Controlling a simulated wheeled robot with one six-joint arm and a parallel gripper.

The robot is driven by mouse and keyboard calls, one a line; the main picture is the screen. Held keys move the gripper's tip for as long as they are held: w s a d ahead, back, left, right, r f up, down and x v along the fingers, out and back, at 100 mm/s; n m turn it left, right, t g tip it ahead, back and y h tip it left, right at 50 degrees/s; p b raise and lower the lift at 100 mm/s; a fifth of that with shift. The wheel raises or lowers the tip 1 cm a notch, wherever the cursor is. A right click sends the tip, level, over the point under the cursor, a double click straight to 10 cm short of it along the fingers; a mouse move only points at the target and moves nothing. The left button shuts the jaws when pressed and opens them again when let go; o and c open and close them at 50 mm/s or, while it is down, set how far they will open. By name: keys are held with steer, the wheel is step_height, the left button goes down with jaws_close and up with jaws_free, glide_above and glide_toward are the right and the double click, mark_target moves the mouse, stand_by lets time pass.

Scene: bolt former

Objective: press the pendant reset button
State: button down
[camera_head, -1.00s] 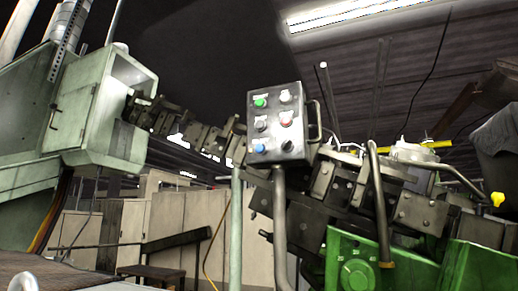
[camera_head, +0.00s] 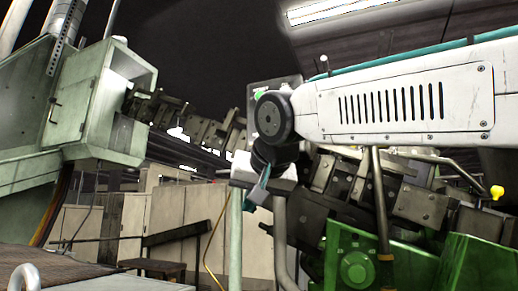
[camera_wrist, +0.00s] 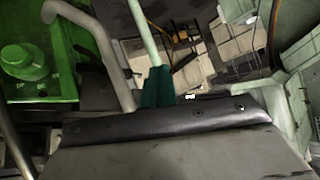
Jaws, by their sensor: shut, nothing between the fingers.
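The pendant (camera_head: 290,80) is a grey control box at the middle of the head view. My white arm covers nearly all of it. Only its top edge and part of the green button (camera_head: 259,94) show. The other buttons, the reset button among them, are hidden. My gripper (camera_head: 259,191) hangs below my wrist joint, in front of the lower part of the pendant. Its teal fingers are shut and empty, tilted downward. They also show in the wrist view (camera_wrist: 157,87), where I cannot make out any pendant button. I cannot tell whether the gripper touches anything.
A green machine (camera_head: 360,255) with dark blocks (camera_head: 425,200) stands at the right, behind my arm. A pale green cabinet (camera_head: 90,105) stands at the left. A grey post (camera_head: 279,235) and a thin pale green pole (camera_head: 235,240) rise below my gripper. Beige cabinets (camera_head: 150,220) stand behind.

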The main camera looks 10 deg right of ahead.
step_height(320, 180, up, 17)
steer(key=a+m+t+y, duration=0.1)
steer(key=m+t, duration=0.3)
steer(key=shift+w+a+t+y, duration=0.3)
steer(key=shift+w+a+y, duration=0.1)
steer(key=shift+w, duration=0.1)
steer(key=w+d, duration=0.4)
steer(key=w, duration=0.3)
steer(key=shift+w+d, duration=0.2)
steer(key=shift+w, duration=0.05)
stand_by(1.3)
steer(key=shift+w+d, duration=0.2)
steer(key=shift+w, duration=0.15)
